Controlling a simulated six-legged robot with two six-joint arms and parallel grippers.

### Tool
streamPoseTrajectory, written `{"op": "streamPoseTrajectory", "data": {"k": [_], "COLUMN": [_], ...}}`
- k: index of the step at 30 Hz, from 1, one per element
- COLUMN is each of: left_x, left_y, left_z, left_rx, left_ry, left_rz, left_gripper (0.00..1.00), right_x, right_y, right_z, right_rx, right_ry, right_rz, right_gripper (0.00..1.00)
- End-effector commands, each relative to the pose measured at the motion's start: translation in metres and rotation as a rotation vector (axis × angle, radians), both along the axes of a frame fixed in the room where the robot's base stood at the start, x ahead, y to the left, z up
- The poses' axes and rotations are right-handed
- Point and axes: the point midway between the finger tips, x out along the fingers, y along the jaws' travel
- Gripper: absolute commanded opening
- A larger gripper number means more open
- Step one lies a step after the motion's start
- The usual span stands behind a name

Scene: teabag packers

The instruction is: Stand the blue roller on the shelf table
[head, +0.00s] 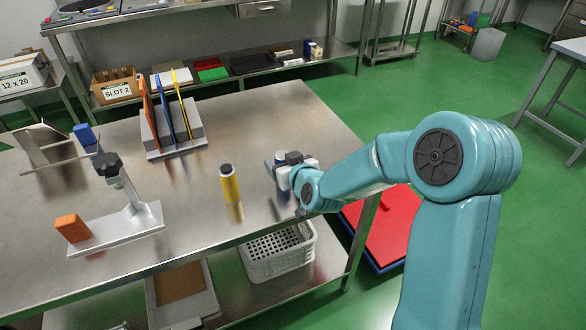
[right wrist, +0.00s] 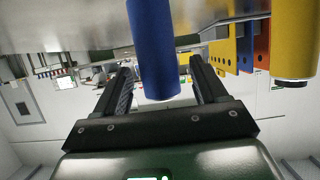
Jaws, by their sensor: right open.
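The blue roller (right wrist: 158,50) is between the two fingers of my right gripper (right wrist: 160,72) in the right wrist view. The fingers are spread, with visible gaps on both sides of it. In the head view my right gripper (head: 283,178) is over the right part of the steel table (head: 300,110) and hides most of the roller. Whether the roller rests on the table is hard to tell. A yellow roller with a black top (head: 230,184) stands upright to the left. It also shows in the right wrist view (right wrist: 295,40). My left gripper is out of view.
A rack with orange, blue and yellow boards (head: 172,128) stands at the back. A metal stand with a black knob (head: 125,220) and an orange block (head: 72,228) are at left. A white crate (head: 278,255) sits below. A long shelf (head: 225,82) runs behind.

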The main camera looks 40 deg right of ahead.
Motion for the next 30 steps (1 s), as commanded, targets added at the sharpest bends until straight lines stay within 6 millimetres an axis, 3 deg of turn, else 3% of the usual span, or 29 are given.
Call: {"op": "streamPoseTrajectory", "data": {"k": [6,12,30], "left_x": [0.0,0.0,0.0], "left_y": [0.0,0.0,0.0], "left_z": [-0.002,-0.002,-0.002], "left_rx": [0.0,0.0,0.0], "left_ry": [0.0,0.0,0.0], "left_rz": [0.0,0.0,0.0], "left_gripper": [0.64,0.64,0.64], "right_x": [-0.047,-0.074,-0.08], "right_y": [0.011,0.018,0.019], "right_z": [0.021,0.032,0.034], "right_rx": [-0.001,0.0,0.0], "right_ry": [-0.003,-0.002,0.0], "right_rz": [-0.001,0.0,0.0], "right_gripper": [0.71,0.71,0.71]}}
